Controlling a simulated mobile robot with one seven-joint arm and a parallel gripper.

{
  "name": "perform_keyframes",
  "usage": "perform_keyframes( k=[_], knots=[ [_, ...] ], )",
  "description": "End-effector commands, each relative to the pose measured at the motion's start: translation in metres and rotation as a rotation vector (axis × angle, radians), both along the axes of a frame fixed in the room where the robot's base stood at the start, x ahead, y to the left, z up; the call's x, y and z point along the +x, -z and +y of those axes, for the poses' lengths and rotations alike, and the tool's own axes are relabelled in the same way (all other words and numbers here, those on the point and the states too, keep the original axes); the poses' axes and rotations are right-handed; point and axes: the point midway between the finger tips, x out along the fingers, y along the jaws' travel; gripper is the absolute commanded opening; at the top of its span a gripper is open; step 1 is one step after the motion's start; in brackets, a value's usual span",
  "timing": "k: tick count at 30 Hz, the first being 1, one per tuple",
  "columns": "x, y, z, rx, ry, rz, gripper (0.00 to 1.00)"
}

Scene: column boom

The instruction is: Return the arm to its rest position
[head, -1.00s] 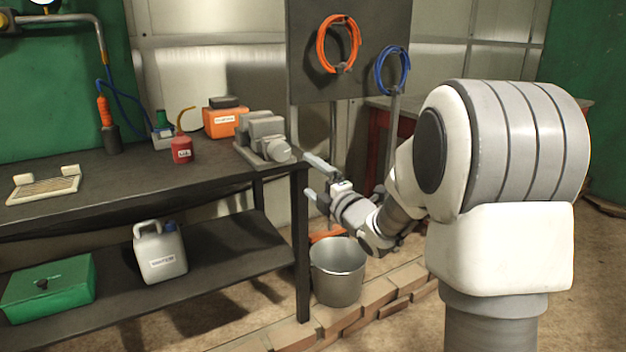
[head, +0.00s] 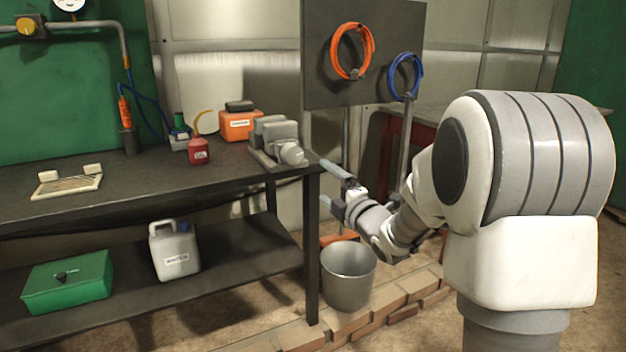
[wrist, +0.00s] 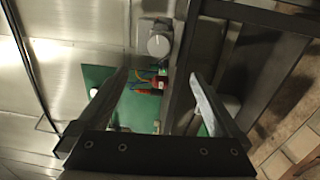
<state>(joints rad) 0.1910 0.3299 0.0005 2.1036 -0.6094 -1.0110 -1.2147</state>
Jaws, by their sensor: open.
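My gripper (head: 328,186) is open and empty in the head view, at the right end of the dark workbench (head: 110,185), beside the grey vise-like machine (head: 278,142) on the bench corner. My arm reaches to it from the right of the picture. In the wrist view my gripper (wrist: 160,88) shows its two fingers spread wide with nothing between them close up. The grey machine (wrist: 158,45) and the red can (wrist: 158,82) show beyond the fingers.
A metal bucket (head: 348,278) stands on the floor below my gripper, by a low brick edging (head: 400,298). A dark panel with an orange hose (head: 352,50) and a blue hose (head: 405,76) stands behind. The lower shelf holds a white jug (head: 174,252) and green box (head: 68,282).

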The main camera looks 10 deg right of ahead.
Motion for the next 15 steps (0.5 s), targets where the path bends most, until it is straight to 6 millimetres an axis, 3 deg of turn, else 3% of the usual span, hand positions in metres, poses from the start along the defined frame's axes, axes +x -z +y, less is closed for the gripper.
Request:
perform_keyframes(
  k=[5, 8, 15],
  knots=[
    [-0.015, -0.015, -0.008, 0.094, 0.093, 0.119, 1.0],
    [-0.035, -0.022, -0.017, 0.202, 0.188, 0.231, 1.0],
    [-0.106, -0.023, -0.032, 0.515, 0.427, 0.488, 1.0]
  ],
)
